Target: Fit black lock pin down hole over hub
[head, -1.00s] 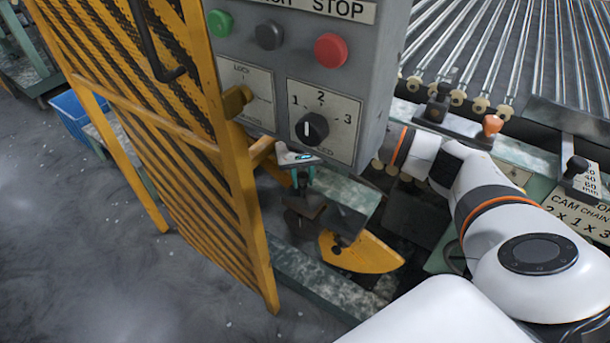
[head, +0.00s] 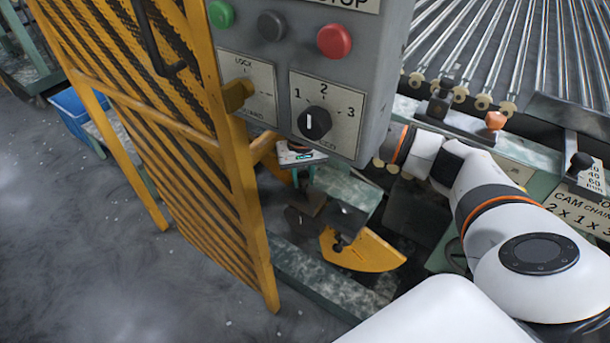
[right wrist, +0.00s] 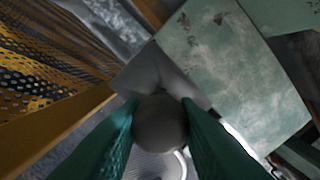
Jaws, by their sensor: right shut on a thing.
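In the right wrist view, the teal fingers of my right gripper (right wrist: 160,135) are closed on both sides of a dark, rounded knob, the head of the black lock pin (right wrist: 160,122). The pin's shaft is hidden behind the knob. In the head view, my right gripper (head: 299,174) is small and partly hidden by the grey control box, above a dark block and a yellow curved plate (head: 368,252). I cannot make out the hole or the hub clearly. My left gripper is not in view.
The grey control box (head: 372,75) hangs close beside my right gripper. A yellow slatted guard (head: 205,175) stands to the left. A green-grey mottled plate (right wrist: 235,75) lies beside the pin in the right wrist view. Rollers (head: 490,50) fill the upper right.

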